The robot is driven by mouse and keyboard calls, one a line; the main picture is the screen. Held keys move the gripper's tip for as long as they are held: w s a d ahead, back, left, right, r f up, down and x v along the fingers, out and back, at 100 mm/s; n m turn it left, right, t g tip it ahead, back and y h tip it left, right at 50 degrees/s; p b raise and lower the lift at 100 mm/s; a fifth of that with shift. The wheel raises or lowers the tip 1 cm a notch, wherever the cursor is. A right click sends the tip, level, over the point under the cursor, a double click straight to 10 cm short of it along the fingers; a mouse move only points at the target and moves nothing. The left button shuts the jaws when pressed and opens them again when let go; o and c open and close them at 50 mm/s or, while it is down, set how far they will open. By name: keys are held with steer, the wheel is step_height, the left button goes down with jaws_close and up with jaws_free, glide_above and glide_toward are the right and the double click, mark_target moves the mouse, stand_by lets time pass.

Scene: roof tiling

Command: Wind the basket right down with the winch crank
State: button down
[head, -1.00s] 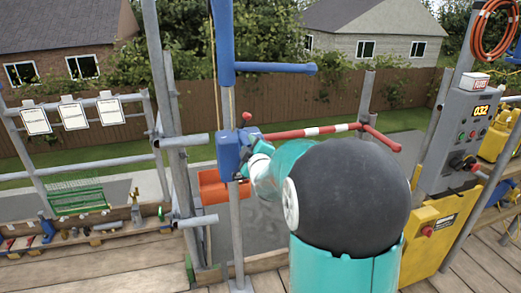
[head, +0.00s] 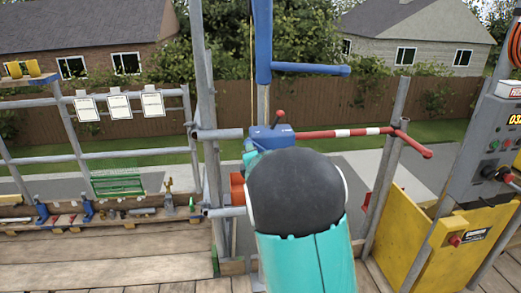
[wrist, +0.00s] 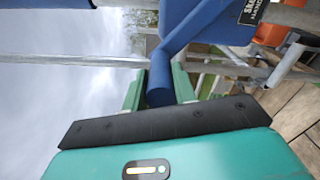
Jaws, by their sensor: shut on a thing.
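The blue winch (head: 270,137) sits on an upright grey post, with a small red-knobbed lever on top. In the wrist view its blue housing (wrist: 215,25) and the cranked arm lead down to the round blue crank grip (wrist: 160,90). My gripper (wrist: 157,78) has its green fingers on both sides of this grip and is shut on it. In the head view my arm's dark round joint hides the gripper and crank. An orange box-like thing (head: 237,188), perhaps the basket, shows partly beside the post below the winch; it also shows in the wrist view (wrist: 270,34).
A red-and-white barred rail (head: 345,133) runs right of the winch. A yellow panel (head: 400,230) and grey control box (head: 495,140) stand at right. A low shelf with tools and a green wire rack (head: 118,185) is at left. Plank decking lies in front.

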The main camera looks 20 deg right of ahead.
steer(key=w+a+f+n, duration=0.1)
steer(key=a+f+n, duration=0.2)
steer(key=f+n, duration=0.7)
steer(key=shift+f+n, duration=0.3)
steer(key=shift+f, duration=1.2)
steer(key=c, duration=1.2)
jaws_free()
steer(key=shift+o, duration=0.4)
steer(key=shift+s+d, duration=0.1)
steer(key=shift+d, duration=0.05)
steer(key=v, duration=1.3)
steer(key=shift+s, duration=0.45)
